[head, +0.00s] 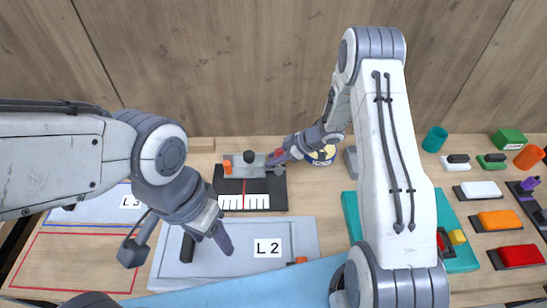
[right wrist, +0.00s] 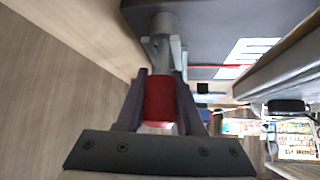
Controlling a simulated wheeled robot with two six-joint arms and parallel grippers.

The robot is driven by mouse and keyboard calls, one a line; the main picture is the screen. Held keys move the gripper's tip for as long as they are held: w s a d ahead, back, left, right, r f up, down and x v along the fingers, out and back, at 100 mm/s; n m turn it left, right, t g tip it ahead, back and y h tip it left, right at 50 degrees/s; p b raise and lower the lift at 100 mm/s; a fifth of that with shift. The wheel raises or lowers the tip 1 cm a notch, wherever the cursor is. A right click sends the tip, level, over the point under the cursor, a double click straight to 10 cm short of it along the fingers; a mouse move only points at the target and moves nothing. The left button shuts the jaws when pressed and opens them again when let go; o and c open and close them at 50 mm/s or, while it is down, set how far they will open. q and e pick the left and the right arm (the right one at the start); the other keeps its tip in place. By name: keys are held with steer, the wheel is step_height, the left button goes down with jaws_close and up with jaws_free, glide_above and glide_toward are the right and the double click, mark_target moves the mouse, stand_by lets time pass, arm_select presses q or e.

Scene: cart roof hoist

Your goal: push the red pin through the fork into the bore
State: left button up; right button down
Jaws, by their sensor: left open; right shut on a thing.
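The red pin (right wrist: 160,98) is between the two fingers of my right gripper (right wrist: 161,85), which is shut on it. In the right wrist view a grey metal fork (right wrist: 163,45) lies straight beyond the pin, close to its far end. I cannot tell whether the pin's tip is inside the fork, and the bore is hidden. In the head view my right gripper (head: 275,158) is at the right end of a grey fixture (head: 240,171) on a black base. My left gripper (head: 207,243) is open and empty over the grey L2 panel (head: 279,266).
An orange block (head: 227,168) and a dark knob (head: 249,157) are on the fixture. A white scale (head: 243,202) lies in front. Several coloured blocks and cups fill the right side.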

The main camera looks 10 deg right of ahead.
steer(key=shift+f, duration=0.2)
steer(key=shift+r, duration=0.15)
steer(key=shift+r+p, duration=1.25)
steer(key=shift+p, duration=0.1)
steer(key=shift+p, duration=0.75)
stand_by(0.8)
steer(key=shift+f+b, duration=0.85)
steer(key=shift+f, duration=0.55)
steer(key=shift+c, duration=2.3)
jaws_free()
steer(key=shift+r, duration=0.1)
steer(key=b+v, duration=0.1)
steer(key=v, duration=0.9)
